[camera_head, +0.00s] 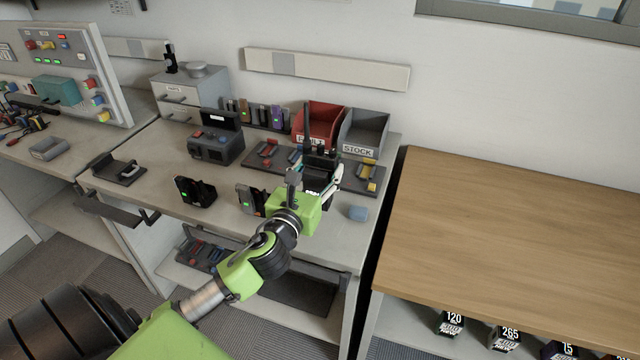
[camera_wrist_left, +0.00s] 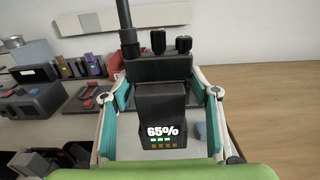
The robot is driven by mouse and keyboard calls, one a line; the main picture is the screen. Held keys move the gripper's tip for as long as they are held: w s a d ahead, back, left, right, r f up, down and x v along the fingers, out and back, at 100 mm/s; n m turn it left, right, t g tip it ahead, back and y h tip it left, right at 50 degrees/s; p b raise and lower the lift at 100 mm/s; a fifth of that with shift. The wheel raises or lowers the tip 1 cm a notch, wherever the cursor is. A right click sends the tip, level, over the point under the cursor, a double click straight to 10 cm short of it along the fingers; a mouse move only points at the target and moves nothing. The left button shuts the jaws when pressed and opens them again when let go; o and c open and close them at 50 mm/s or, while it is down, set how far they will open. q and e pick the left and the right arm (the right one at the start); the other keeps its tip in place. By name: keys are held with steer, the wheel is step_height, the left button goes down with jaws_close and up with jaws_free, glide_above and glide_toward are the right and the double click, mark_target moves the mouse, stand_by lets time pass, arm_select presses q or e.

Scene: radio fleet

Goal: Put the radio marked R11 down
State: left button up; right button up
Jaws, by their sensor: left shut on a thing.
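A black radio (camera_head: 320,172) with an antenna and two knobs is held upright by my left gripper (camera_head: 317,183), over the right part of the grey workbench (camera_head: 222,222). In the left wrist view, the radio (camera_wrist_left: 160,75) sits between the two fingers, and its lower part shows "65%" with green bars. I cannot read an R11 mark on it. Whether its base touches the bench is hidden by the gripper. My right gripper is not in view.
A red bin (camera_head: 318,112) and a grey STOCK bin (camera_head: 362,130) stand behind the radio. Dark upright units with green lights (camera_head: 195,192) (camera_head: 250,199) stand to the left. A small blue object (camera_head: 357,213) lies nearby. The wooden table (camera_head: 510,235) has a clear top.

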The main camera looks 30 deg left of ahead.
mark_target(322, 174)
arm_select(q)
steer(key=shift+w+a+f+b, duration=0.2)
steer(key=shift+w+f, duration=0.25)
steer(key=shift+f, duration=0.6)
steer(key=shift+w+a+f+b, duration=0.1)
steer(key=shift+w+f+b, duration=0.3)
steer(key=shift+f, duration=0.6)
steer(key=shift+w+a+f+b, duration=0.1)
steer(key=shift+w+f, duration=0.45)
steer(key=shift+f, duration=0.5)
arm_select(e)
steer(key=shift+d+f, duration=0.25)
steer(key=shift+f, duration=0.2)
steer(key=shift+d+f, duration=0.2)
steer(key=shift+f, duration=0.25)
arm_select(q)
steer(key=shift+f, duration=0.1)
steer(key=o, duration=1)
steer(key=shift+f, duration=0.2)
steer(key=o, duration=0.4)
steer(key=shift+o, duration=0.2)
steer(key=shift+r, duration=0.1)
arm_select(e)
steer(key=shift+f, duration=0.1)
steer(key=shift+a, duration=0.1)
